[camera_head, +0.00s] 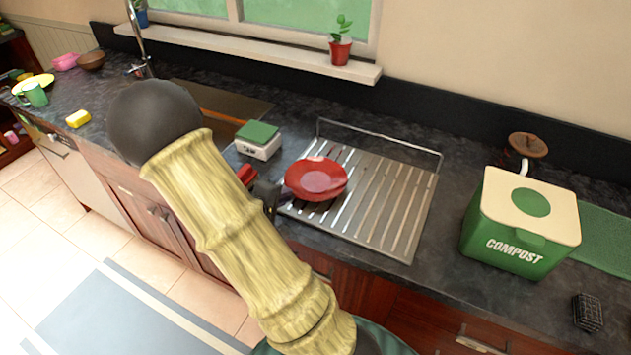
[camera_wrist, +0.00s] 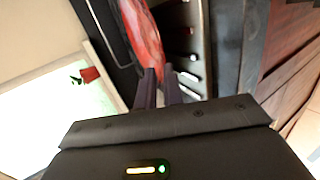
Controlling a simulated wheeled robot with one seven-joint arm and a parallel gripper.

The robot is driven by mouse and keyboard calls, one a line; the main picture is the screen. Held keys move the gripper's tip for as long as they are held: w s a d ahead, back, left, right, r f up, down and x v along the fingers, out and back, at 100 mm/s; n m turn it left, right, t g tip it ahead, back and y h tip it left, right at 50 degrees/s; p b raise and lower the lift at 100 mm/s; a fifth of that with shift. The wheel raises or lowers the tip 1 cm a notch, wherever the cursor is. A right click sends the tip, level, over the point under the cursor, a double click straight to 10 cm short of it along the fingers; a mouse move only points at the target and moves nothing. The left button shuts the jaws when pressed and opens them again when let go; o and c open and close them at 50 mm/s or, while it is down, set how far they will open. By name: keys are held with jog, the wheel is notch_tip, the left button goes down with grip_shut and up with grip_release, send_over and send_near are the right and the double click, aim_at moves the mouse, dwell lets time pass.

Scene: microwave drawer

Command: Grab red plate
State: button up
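The red plate (camera_head: 316,177) is at the left side of the metal drying rack, round and shallow with its face up. My gripper (camera_head: 270,197) is at the plate's left edge, partly hidden behind my arm in the head view. In the wrist view the fingers (camera_wrist: 161,78) are close together, with the near edge of the red plate (camera_wrist: 143,35) between their tips. They look shut on the rim. Whether the plate is clear of the rack is hard to tell.
The metal drying rack (camera_head: 391,203) has a raised wire rail behind. A green compost bin (camera_head: 519,225) stands to its right. A small green-lidded box (camera_head: 258,139) stands left of the plate, by the sink. Dark counter lies bare between rack and bin.

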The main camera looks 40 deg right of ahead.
aim_at(295, 191)
jog(key=x, duration=0.5)
jog(key=shift+f, duration=0.1)
jog(key=shift+c, duration=0.2)
grip_shut()
notch_tip(295, 191, up, 10)
jog(key=p, duration=0.2)
dwell(0.5)
dwell(0.4)
